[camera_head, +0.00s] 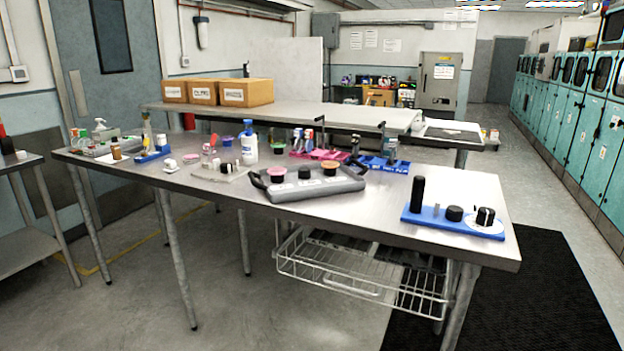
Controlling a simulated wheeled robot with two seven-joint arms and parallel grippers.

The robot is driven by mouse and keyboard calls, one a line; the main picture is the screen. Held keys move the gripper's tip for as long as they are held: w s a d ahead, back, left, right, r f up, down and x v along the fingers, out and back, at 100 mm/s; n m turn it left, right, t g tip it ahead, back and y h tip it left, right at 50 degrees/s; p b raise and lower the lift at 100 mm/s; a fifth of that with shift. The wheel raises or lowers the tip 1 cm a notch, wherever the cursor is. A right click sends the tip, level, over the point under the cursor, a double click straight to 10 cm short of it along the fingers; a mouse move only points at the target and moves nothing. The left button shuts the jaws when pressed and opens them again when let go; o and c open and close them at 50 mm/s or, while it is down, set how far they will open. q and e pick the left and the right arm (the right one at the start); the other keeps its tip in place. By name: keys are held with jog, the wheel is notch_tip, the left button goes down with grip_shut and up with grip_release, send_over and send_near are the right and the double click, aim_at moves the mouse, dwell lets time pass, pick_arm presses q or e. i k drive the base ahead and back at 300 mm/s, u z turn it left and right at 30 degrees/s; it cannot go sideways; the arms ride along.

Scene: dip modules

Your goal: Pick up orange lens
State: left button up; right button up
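A small round piece with an orange top (329,167) sits on a dark base on the grey tray (308,190), towards its right side. It looks like the orange lens, but it is too small to be sure. A pink-topped piece (277,171) stands at the tray's left, and a black piece (304,173) stands between the two. Neither of my grippers shows in the head view.
The tray lies on a long steel table (400,218). A blue board (455,222) with black cylinders is near the right end. A white bottle (249,147), a blue rack (385,166) and a pink rack (322,154) stand behind the tray. Boxes (232,92) sit on the rear bench.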

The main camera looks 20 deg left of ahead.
aim_at(329, 164)
jog(key=u, duration=1.4)
jog(key=i, duration=1.25)
jog(key=z, duration=0.05)
